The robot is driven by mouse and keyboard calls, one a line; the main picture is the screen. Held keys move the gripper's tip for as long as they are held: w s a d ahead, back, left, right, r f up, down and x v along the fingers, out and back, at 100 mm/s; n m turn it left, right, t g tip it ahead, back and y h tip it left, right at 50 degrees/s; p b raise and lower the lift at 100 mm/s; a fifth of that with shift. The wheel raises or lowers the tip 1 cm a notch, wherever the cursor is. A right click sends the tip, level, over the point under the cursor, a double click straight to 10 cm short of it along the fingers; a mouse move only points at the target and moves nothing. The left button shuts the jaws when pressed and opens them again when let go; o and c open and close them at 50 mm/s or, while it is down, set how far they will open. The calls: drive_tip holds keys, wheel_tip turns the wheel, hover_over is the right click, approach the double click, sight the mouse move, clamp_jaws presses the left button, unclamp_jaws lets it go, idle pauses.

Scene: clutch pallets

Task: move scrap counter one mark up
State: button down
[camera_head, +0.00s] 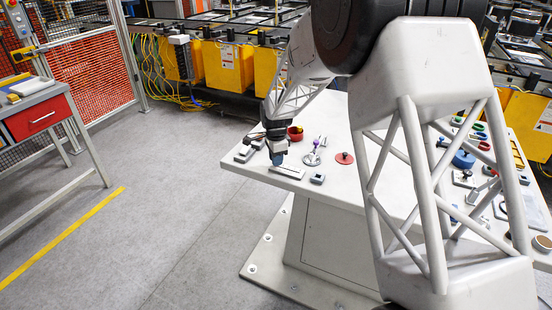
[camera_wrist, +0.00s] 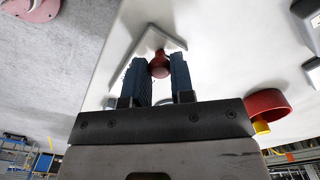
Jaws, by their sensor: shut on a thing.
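A red knob (camera_wrist: 159,66) shows in the wrist view between the two blue fingers of my gripper (camera_wrist: 160,75), which are shut on it. The knob sits at a pale plate (camera_wrist: 168,38) with a raised edge. I take this to be the scrap counter, but no marks are readable. In the head view my gripper (camera_head: 278,160) points down at a flat pale plate (camera_head: 288,172) near the table's front left edge. The knob is hidden there by the fingers.
Near my gripper stand a red cup (camera_head: 296,134), a purple-topped lever (camera_head: 314,145), a small grey block (camera_head: 317,179) and a red disc (camera_head: 344,158). Grey blocks (camera_head: 244,154) lie left of it. The table's edge is close. Several parts crowd the table's right side.

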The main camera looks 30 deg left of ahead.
sight(281, 168)
drive_tip(key=shift+d, duration=1.1)
drive_tip(key=c, duration=1)
unclamp_jaws()
drive_tip(key=shift+r, duration=0.15)
wheel_tip(281, 168, up, 8)
drive_tip(key=shift+f, duration=0.2)
